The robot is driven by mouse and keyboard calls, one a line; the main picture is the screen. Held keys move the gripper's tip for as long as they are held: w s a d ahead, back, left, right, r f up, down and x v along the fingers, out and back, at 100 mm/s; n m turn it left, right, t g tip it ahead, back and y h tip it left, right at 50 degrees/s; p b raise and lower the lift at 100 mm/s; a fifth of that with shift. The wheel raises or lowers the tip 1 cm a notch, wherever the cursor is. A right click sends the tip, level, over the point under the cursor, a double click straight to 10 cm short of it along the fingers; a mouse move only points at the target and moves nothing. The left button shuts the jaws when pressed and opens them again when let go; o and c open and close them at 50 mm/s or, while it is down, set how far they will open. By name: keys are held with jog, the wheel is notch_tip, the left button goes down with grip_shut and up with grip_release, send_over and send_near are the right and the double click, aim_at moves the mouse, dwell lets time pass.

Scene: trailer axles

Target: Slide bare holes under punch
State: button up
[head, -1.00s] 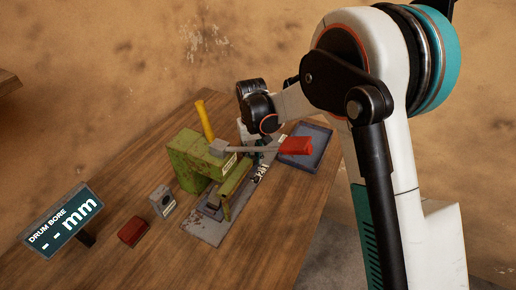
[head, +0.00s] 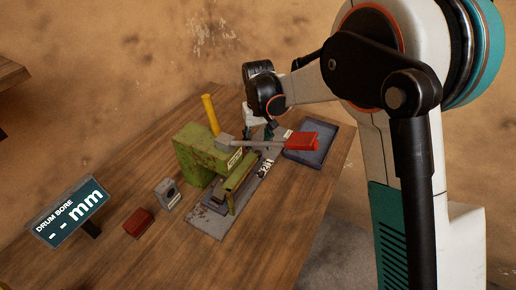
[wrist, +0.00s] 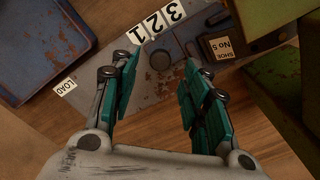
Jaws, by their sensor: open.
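The green punch (head: 195,153) stands on a rusty grey base plate (head: 207,222), with a red-gripped lever (head: 300,141) reaching right. My gripper (head: 266,134) is behind the lever, partly hidden by it. In the wrist view my gripper (wrist: 158,95) is open, its teal fingers apart with nothing clamped.
A blue tray (head: 329,155) lies right of the punch; its rusty inside shows in the wrist view (wrist: 45,40), near a "LOAD" label (wrist: 65,87). A yellow handle (head: 210,114), grey block (head: 166,194), red block (head: 138,223) and "DRUM BORE" display (head: 68,212) stand around.

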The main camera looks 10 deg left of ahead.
notch_tip(320, 180, up, 8)
jog(key=shift+r, duration=0.2)
dwell(0.3)
